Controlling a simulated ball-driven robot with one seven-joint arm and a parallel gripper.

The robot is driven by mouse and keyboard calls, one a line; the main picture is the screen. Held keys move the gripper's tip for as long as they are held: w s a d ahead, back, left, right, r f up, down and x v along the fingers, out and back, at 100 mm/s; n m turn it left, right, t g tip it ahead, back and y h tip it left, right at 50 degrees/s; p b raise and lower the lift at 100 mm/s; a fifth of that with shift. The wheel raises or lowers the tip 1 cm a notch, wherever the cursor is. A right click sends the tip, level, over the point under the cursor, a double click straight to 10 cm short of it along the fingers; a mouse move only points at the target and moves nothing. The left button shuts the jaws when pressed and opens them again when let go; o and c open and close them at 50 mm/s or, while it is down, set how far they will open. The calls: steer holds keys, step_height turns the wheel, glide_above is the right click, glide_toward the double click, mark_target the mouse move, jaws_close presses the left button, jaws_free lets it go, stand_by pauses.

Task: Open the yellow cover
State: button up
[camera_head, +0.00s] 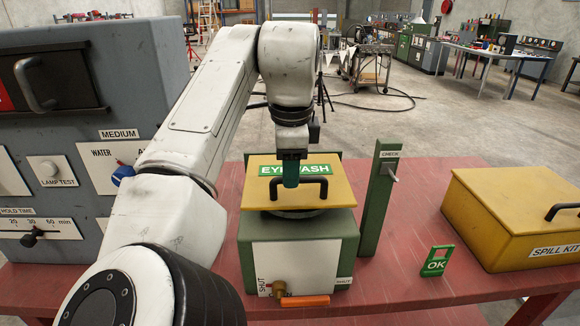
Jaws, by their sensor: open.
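The yellow cover (256,194), labelled EYEWASH, lies over a green eyewash box (345,240) on the red table. A black bar handle (320,183) is fixed on the cover. Part of a round grey rim shows under the cover's front edge. My gripper (290,180) points down from above at the handle, in front of part of the label. Its jaws are open, but the fingers overlap in this view. I cannot tell whether they touch the handle or straddle it.
A green CHECK post (379,200) stands close on the right of the box, with a small OK sign (437,262) beyond it. A yellow spill kit box (510,215) sits at the right. A grey control cabinet (130,80) fills the left. An orange-handled valve (304,301) is in front.

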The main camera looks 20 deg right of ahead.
steer(key=shift+f, duration=0.55)
jaws_close()
stand_by(0.4)
